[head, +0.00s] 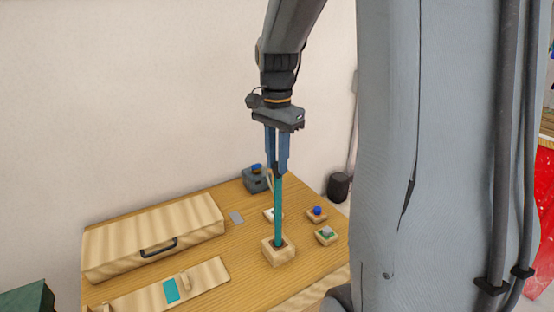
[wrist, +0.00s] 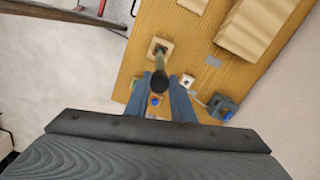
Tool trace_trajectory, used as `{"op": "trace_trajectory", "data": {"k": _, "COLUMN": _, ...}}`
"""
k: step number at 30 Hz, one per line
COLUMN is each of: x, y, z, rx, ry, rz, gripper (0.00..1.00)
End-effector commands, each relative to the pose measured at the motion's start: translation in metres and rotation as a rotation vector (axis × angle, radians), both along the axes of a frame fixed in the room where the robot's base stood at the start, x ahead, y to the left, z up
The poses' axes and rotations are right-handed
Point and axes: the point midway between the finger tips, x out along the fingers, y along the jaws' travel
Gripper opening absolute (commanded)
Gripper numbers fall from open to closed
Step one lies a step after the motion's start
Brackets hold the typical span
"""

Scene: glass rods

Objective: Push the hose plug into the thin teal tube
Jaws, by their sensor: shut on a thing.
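A thin teal tube (head: 278,212) stands upright in a square wooden block (head: 279,256) on the table. My gripper (head: 277,168) points down right above the tube and is shut on a dark piece, which looks like the hose plug (head: 276,168). In the wrist view the plug's round dark end (wrist: 159,82) lies between my fingers (wrist: 164,92), in line with the tube (wrist: 160,62). The plug and the tube's top look to meet or overlap. My fingers hide the joint, so I cannot tell how deep the plug sits.
Small blocks with a blue knob (head: 317,211) and a green-grey top (head: 326,234) stand to the right. A wooden case (head: 152,238) and a board with a teal patch (head: 171,290) lie left.

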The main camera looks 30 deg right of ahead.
Motion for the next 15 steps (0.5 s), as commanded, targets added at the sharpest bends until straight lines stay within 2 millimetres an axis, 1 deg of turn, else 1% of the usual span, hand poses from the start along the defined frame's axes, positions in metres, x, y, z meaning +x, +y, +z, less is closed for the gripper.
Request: {"op": "trace_trajectory", "data": {"k": 15, "x": 0.0002, "y": -0.0001, "z": -0.0098, "rx": 0.000, "ry": 0.000, "rz": 0.000, "gripper": 0.00}}
